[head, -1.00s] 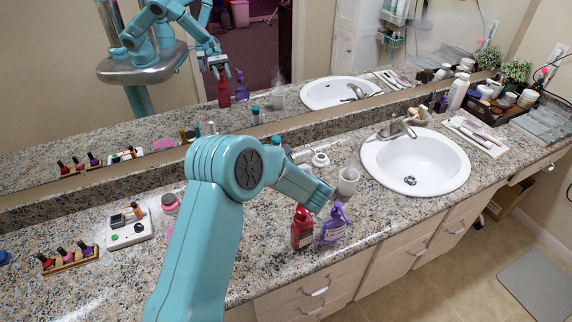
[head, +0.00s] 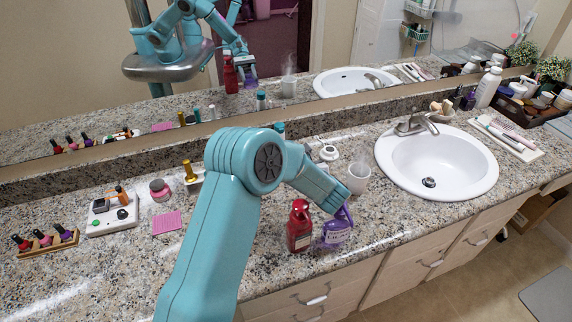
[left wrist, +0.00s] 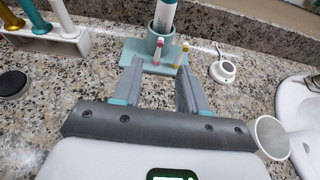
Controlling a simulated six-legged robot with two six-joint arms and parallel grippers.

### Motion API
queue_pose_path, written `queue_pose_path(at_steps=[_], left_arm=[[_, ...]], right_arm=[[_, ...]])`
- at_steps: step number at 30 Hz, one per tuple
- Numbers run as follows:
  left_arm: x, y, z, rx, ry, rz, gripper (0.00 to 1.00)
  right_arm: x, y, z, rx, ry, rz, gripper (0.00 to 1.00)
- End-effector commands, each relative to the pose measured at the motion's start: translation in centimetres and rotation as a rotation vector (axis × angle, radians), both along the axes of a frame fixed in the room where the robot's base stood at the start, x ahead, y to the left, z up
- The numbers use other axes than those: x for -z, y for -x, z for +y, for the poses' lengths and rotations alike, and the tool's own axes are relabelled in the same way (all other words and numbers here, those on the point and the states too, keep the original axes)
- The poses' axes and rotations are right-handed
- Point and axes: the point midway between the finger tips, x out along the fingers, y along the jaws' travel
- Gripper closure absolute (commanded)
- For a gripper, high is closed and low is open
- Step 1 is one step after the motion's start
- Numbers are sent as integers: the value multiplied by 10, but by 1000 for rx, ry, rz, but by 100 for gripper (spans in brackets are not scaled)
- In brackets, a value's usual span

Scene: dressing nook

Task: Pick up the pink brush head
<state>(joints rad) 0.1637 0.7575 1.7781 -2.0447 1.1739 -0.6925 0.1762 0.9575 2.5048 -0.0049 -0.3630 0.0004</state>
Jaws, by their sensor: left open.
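In the left wrist view the pink brush head (left wrist: 158,45) stands on a thin peg on a teal holder (left wrist: 133,50). A yellow brush head (left wrist: 181,50) stands to its right. A teal and white toothbrush handle (left wrist: 165,14) stands in the holder's cup behind them. My left gripper (left wrist: 160,75) is open, its fingers pointing toward the holder, with the pink brush head beyond the gap between the tips. Nothing is between the fingers. In the head view my left arm (head: 245,165) hides the brush heads. My right gripper is not in view.
A red bottle (head: 299,228) and a purple bottle (head: 337,228) stand near the counter's front edge. A white cup (head: 358,178) and the sink (head: 440,160) are to the right. A white round device (left wrist: 223,71) lies right of the holder. A mirror lines the back.

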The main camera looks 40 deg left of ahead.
Motion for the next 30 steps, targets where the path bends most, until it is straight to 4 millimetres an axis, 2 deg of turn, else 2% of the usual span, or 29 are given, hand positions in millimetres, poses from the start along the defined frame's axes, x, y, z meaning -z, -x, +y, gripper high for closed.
queue_pose_path(at_steps=[2, 12, 17, 25, 30], left_arm=[[8, 0, 2, -1, 0, 0, 57], [27, -25, 50, -2, 0, 0, 57], [33, -33, 60, -1, 0, 0, 57], [51, -52, 92, -3, 1, -1, 57], [55, -56, 99, 0, 0, 0, 57]], right_arm=[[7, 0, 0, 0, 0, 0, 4], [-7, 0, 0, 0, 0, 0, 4], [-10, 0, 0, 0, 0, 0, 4], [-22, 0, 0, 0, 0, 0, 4], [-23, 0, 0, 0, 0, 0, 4]])
